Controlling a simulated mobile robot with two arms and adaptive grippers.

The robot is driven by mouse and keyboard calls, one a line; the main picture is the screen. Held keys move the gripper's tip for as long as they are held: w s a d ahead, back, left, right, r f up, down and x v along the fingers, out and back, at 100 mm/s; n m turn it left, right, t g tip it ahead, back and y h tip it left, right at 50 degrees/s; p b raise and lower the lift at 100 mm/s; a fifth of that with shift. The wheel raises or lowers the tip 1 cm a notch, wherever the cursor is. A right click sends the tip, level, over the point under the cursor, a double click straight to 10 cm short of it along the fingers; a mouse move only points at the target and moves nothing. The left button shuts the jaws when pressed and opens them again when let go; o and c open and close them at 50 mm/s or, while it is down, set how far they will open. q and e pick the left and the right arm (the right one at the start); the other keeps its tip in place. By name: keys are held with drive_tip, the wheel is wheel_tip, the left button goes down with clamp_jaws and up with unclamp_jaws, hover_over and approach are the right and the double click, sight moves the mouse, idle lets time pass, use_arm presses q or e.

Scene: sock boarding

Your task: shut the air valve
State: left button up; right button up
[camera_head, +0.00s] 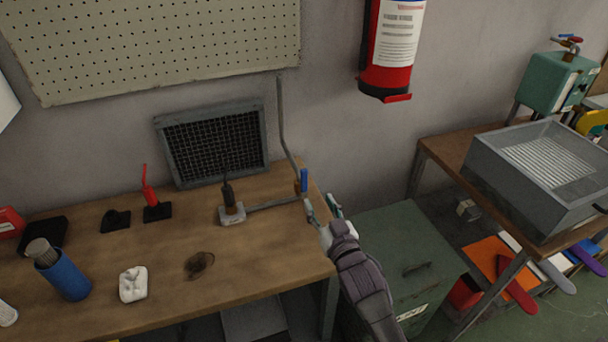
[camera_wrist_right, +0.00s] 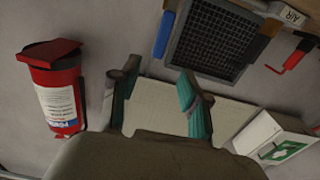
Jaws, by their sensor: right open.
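The air valve has a blue lever (camera_head: 304,180) that stands upright at the corner where the grey pipe (camera_head: 282,125) meets the bench's right edge. The lever also shows in the right wrist view (camera_wrist_right: 164,34), beyond the fingers and apart from them. My right gripper (camera_head: 322,208) is just below and right of the lever in the head view. In the right wrist view the gripper (camera_wrist_right: 158,100) has its two fingers spread, with nothing between them. The valve body is partly unclear at this size. My left gripper is not in view.
A red post (camera_head: 150,195), blue cylinder (camera_head: 64,277) and white lump (camera_head: 133,284) stand on the bench (camera_head: 260,262). A mesh panel (camera_head: 213,143) leans behind.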

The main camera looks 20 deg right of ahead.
sight(305, 177)
drive_tip(key=w, duration=1.2)
drive_tip(key=shift+a+p, duration=0.2)
drive_tip(key=shift+p, duration=0.15)
drive_tip(key=shift+s, duration=0.1)
clamp_jaws()
